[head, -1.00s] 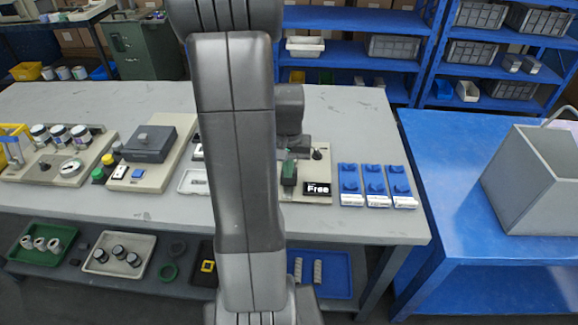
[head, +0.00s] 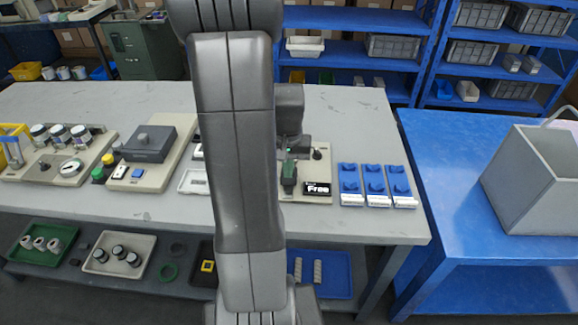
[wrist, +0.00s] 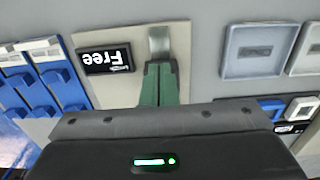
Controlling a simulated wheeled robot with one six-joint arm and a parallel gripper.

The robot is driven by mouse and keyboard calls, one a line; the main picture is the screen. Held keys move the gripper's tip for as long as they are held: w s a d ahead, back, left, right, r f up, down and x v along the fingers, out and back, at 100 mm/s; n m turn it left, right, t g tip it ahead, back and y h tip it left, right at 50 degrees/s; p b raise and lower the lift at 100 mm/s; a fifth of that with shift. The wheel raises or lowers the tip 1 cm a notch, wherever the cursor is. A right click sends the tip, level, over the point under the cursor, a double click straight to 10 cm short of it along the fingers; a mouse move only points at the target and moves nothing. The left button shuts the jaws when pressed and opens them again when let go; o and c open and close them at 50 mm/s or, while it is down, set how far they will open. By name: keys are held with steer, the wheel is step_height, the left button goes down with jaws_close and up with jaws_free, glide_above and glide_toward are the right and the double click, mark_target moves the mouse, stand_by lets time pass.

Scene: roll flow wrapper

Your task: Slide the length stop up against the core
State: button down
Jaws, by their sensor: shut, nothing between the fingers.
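My gripper (head: 289,187) is over the beige station plate (head: 305,198), partly behind my own arm. Its green fingers are shut together with nothing between them, as the wrist view also shows (wrist: 159,70). Just beyond the fingertips in the wrist view is a short silver, rounded part (wrist: 159,40) on the beige plate (wrist: 120,90). I cannot tell whether it is the core or the length stop, or whether the fingertips touch it. My arm hides much of this station in the head view.
A black sign reading "Free" (head: 317,189) sits on the plate, with a dark knob (head: 318,153) behind. Several blue blocks (head: 375,185) stand to the right. A pale tray (head: 193,182) lies to the left. The table behind is clear.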

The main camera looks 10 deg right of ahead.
steer(key=shift+f+b, duration=0.85)
steer(key=shift+f, duration=0.35)
steer(key=shift+w, duration=0.2)
steer(key=shift+w+d, duration=0.2)
steer(key=shift+w, duration=0.3)
steer(key=shift+w+d, duration=0.15)
steer(key=shift+w, duration=0.35)
steer(key=shift+w+p, duration=0.2)
steer(key=shift+p, duration=0.1)
steer(key=shift+w+d, duration=0.2)
steer(key=shift+w, duration=0.45)
steer(key=shift+w+r, duration=0.1)
stand_by(0.8)
steer(key=shift+r+p, duration=0.2)
steer(key=shift+p, duration=0.1)
